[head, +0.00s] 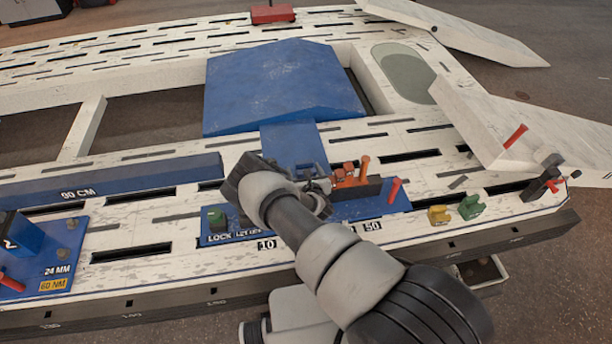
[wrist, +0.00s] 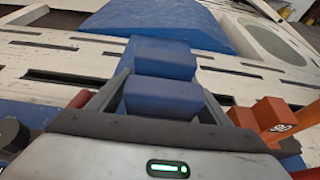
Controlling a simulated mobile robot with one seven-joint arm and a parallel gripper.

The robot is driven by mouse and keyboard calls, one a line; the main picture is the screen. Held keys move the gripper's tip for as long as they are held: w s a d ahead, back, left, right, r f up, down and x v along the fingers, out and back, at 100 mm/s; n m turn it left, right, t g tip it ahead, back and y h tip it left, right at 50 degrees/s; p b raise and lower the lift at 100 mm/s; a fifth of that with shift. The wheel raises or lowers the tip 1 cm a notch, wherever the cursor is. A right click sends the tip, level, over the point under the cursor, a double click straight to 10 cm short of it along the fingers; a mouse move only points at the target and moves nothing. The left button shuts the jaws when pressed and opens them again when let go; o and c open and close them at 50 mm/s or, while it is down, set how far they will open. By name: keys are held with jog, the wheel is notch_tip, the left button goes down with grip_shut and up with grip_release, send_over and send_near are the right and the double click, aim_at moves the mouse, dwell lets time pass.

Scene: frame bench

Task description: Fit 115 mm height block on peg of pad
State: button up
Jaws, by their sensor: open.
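My gripper (wrist: 163,100) is open, its two fingers on either side of a blue block (wrist: 160,97) in the wrist view. I cannot tell whether they touch it. No height number shows on this block. A second blue block face (wrist: 165,63) shows just beyond it; I cannot tell if they are one piece. In the head view my wrist hides most of this spot. An orange block marked 90 (wrist: 277,120) stands right of the gripper. A blue pad (head: 390,203) with printed labels lies under the gripper on the bench. I see no peg clearly, nor a 115 marking.
A large blue sloped plate (head: 280,85) lies behind. An orange piece (head: 348,176) stands on the pad right of my wrist. A long blue bar (head: 110,185) lies left. The white slotted bench (head: 160,228) has clear strips.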

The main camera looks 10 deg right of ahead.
jog(key=p+v, duration=0.3)
jog(key=v, duration=1.4)
jog(key=shift+p, duration=0.3)
jog(key=shift+r, duration=0.1)
